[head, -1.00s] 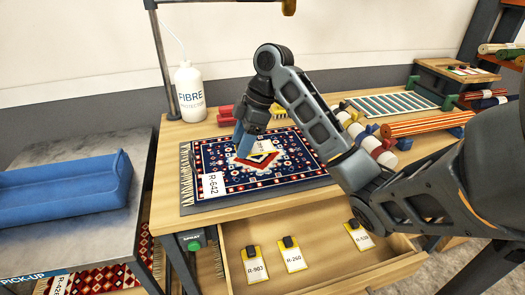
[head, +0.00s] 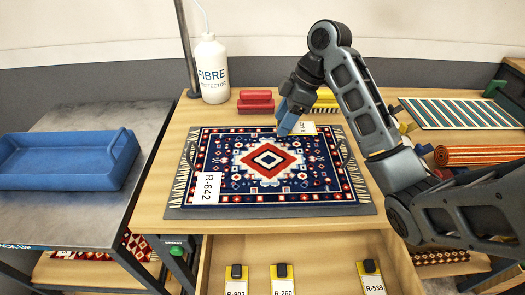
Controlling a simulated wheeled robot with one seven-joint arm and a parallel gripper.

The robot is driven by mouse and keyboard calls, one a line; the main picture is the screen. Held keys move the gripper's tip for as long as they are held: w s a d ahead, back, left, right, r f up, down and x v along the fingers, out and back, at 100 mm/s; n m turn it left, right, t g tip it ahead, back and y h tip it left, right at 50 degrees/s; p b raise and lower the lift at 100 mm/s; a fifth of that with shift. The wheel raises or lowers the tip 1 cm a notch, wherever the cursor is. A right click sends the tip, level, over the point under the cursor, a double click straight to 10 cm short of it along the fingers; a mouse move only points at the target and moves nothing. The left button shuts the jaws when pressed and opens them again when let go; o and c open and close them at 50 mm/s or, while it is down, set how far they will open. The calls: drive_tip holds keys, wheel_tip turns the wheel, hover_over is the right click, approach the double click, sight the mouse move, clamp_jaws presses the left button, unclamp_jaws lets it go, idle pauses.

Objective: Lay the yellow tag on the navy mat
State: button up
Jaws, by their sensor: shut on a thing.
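My gripper (head: 287,127) is shut on a yellow-edged tag (head: 304,129) with a white label; the print on it is too small to read. The tag shows over the far right edge of the navy patterned mat (head: 232,172); I cannot tell how high above it. The mat has a red and cream medallion, fringed ends and a white R-642 label (head: 207,188) at its left. It lies flat on a grey sheet (head: 300,212) on the wooden table.
An open drawer (head: 325,250) in front holds tags R-903 (head: 236,288), R-260 (head: 283,287) and R-539 (head: 371,284). Behind the mat stand a white bottle (head: 210,75) and red blocks (head: 256,102). A blue tray (head: 65,165) is left; striped rugs (head: 460,112) lie right.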

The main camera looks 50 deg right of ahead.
drive_tip(key=b, duration=0.3)
hover_over(251, 160)
drive_tip(key=s, duration=0.1)
drive_tip(key=f, duration=0.2)
drive_tip(key=d+f, duration=0.1)
drive_tip(key=f, duration=0.1)
drive_tip(key=shift+f, duration=2.3)
drive_tip(key=shift+s+f, duration=0.1)
drive_tip(key=o, duration=1)
drive_tip(key=p+v, duration=0.5)
drive_tip(key=v, duration=0.7)
drive_tip(key=shift+a, duration=0.1)
